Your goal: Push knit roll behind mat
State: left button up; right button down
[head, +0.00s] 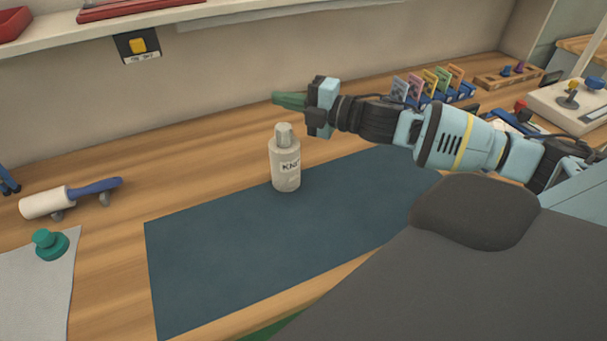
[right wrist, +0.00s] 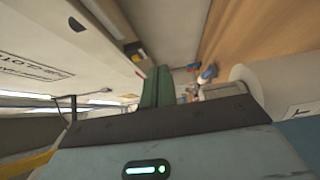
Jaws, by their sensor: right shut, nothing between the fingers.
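My left gripper is not seen.
A white roller with a blue handle (head: 95,188) lies at left, near a green knob (head: 48,243) on a grey cloth (head: 35,290). Coloured cards in a rack (head: 432,84) stand behind my right arm. Bare wood lies between the mat and the wall.

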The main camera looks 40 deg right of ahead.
jog(key=shift+s+a+p, duration=0.2)
jog(key=shift+s, duration=0.5)
jog(key=shift+s+a+p, duration=0.2)
jog(key=shift+s, duration=0.45)
jog(key=shift+s+a+p, duration=0.95)
jog(key=shift+s+p, duration=0.4)
jog(key=shift+s, duration=1.85)
jog(key=b, duration=0.1)
send_near(283, 175)
jog(key=x, duration=0.4)
jog(key=shift+w+a+f, duration=0.1)
jog(key=shift+a+f, duration=0.15)
jog(key=shift+a, duration=0.2)
jog(key=shift+w+d+r, duration=0.1)
jog(key=shift+w+r, duration=0.1)
jog(key=shift+w, duration=0.25)
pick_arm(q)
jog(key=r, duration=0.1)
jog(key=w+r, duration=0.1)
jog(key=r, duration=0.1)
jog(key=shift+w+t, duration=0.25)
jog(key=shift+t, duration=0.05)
